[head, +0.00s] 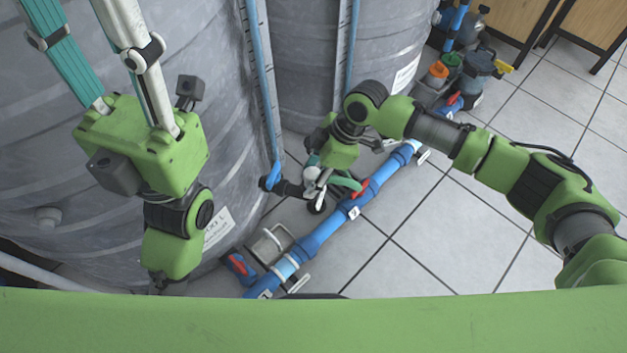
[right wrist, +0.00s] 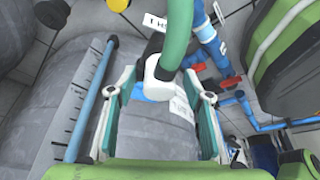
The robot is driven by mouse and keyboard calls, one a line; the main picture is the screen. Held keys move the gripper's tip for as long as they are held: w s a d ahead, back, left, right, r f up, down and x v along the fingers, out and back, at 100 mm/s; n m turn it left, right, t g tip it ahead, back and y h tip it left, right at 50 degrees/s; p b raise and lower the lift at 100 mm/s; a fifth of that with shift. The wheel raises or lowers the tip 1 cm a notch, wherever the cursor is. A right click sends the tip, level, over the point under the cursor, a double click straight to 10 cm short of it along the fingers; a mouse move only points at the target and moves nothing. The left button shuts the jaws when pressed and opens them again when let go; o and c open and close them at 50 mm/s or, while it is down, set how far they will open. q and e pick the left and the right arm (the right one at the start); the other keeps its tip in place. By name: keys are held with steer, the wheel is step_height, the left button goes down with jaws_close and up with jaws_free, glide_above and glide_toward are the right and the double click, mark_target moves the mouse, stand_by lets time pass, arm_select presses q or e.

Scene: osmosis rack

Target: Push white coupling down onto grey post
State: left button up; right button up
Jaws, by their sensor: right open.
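A white coupling (right wrist: 163,68) with a green hose (right wrist: 179,28) rising from it shows in the middle of the right wrist view. My right gripper (right wrist: 158,88) is open, with one finger on each side of the coupling; I cannot tell whether they touch it. In the head view the right gripper (head: 322,183) points down beside the tank near the floor and partly hides the coupling. A dark grey fitting (right wrist: 147,50) shows beside the coupling; I cannot tell whether this is the grey post. My left gripper is high at the left of the head view, fingers apart and tips out of frame.
A blue pipe (head: 318,238) with red valve handles runs along the tiled floor by the gripper. Large grey tanks (head: 330,40) stand behind, with vertical blue tubes (head: 263,80). Pumps and an orange-capped container (head: 437,70) stand at the far right. The floor tiles (head: 470,225) at right are clear.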

steer(key=shift+f, duration=0.1)
steer(key=c, duration=1.1)
